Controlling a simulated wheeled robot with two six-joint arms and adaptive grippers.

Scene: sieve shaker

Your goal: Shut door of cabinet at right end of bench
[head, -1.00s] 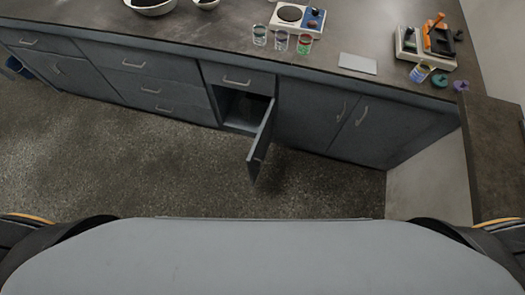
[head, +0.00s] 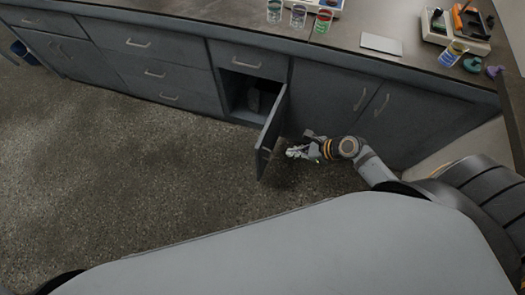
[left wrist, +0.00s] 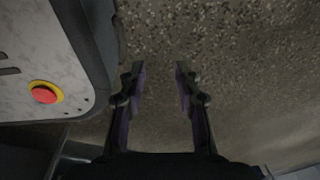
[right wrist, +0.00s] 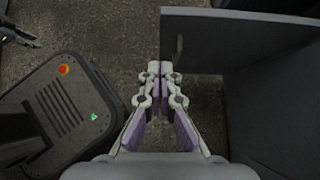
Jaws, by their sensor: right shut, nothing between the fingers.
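The grey cabinet door (head: 271,137) stands open at a wide angle from the bench front, left of the shut double doors. It hangs at its right side, and its free edge points toward me. The dark opening (head: 252,97) beside it shows the inside. My right gripper (head: 292,152) is shut and empty, low to the right of the door near its free edge. In the right wrist view the door panel (right wrist: 235,42) lies just beyond the fingertips; I cannot tell whether they touch it. My left gripper (left wrist: 157,70) is open and empty above the floor.
Shut double doors (head: 370,100) are right of the opening and shut drawers (head: 160,72) left of it. The bench top (head: 350,25) carries glass beakers (head: 298,16), a flat plate (head: 381,44) and a device (head: 455,25). The speckled floor (head: 120,170) is clear at left.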

